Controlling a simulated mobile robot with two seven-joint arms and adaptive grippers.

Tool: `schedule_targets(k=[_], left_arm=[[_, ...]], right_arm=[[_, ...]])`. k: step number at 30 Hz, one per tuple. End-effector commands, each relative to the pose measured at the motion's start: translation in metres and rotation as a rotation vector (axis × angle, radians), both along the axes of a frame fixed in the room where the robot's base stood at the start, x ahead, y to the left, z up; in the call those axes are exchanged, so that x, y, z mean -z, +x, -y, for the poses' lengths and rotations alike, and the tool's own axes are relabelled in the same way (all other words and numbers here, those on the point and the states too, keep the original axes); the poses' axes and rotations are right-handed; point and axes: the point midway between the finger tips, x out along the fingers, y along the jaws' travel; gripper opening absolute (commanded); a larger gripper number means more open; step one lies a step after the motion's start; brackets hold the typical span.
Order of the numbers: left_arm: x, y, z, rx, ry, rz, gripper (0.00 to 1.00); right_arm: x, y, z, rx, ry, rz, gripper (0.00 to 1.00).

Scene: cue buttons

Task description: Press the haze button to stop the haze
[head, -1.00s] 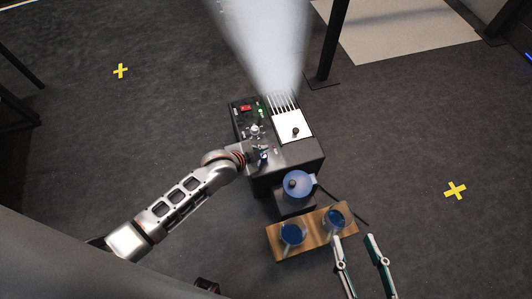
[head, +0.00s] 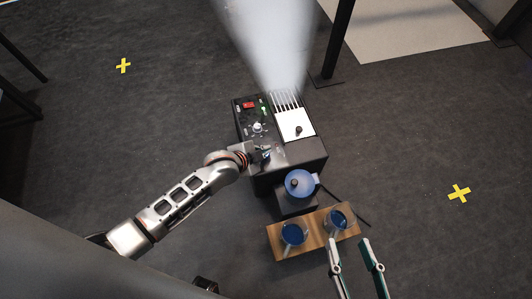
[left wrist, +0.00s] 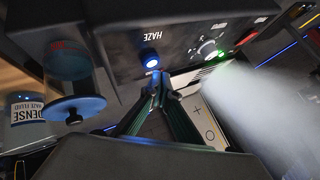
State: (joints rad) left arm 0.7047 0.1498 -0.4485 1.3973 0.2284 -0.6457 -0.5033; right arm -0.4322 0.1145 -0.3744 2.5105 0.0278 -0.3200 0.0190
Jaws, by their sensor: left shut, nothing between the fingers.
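The haze machine (head: 300,155) is a black box on the floor. Its lit blue button (left wrist: 152,62), under the word HAZE, shows in the left wrist view. My left gripper (head: 265,153) is at the machine's left front side; its fingers (left wrist: 160,88) are shut and empty just below the button in the left wrist view. A small gap seems to lie between fingertips and button; I cannot tell contact for certain. White haze (head: 272,40) streams from the machine's far end.
The panel has a red switch (head: 249,105) and a knob (head: 257,127), with a green light near the knob (left wrist: 208,48). A wooden board (head: 313,231) holds two blue-filled containers.

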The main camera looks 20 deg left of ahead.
Motion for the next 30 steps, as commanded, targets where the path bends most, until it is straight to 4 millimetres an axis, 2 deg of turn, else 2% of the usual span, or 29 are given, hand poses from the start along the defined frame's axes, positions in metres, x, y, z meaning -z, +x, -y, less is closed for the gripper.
schedule_targets(k=[20,30], left_arm=[[0.0003,-0.0002,-0.0002,0.0,0.0,0.0,0.0],[0.0088,-0.0006,-0.0001,0.0,0.0,-0.001,0.0]], right_arm=[[0.0004,-0.0001,0.0003,0.0,0.0,-0.001,0.4],[0.0024,-0.0011,0.0002,0.0,-0.001,-0.005,0.4]])
